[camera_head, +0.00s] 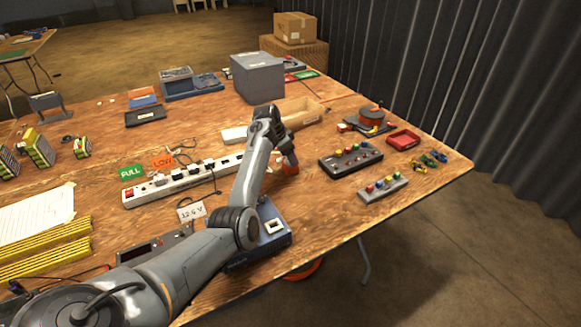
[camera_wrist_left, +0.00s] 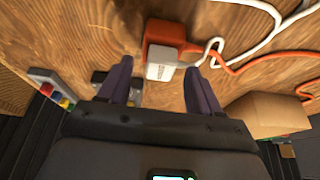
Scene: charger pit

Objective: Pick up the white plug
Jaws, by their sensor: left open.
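In the left wrist view, a white block with small dark print (camera_wrist_left: 161,66), which looks like the white plug, sits against an orange-red body (camera_wrist_left: 172,36) above the wooden tabletop. A white cord and an orange cord run to the right from beside it. My left gripper (camera_wrist_left: 158,72) is open, with one dark finger on each side of the white block and gaps between. In the head view my left gripper (camera_head: 289,160) points down by the orange-red piece (camera_head: 290,168). The white block is not clear there. My right gripper is in neither view.
A white power strip (camera_head: 175,183) with several plugs lies left of my gripper. A dark button box (camera_head: 350,160) and a grey one (camera_head: 383,188) lie to the right. An open cardboard box (camera_head: 303,110) is behind, and a blue-grey unit (camera_head: 262,242) is in front.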

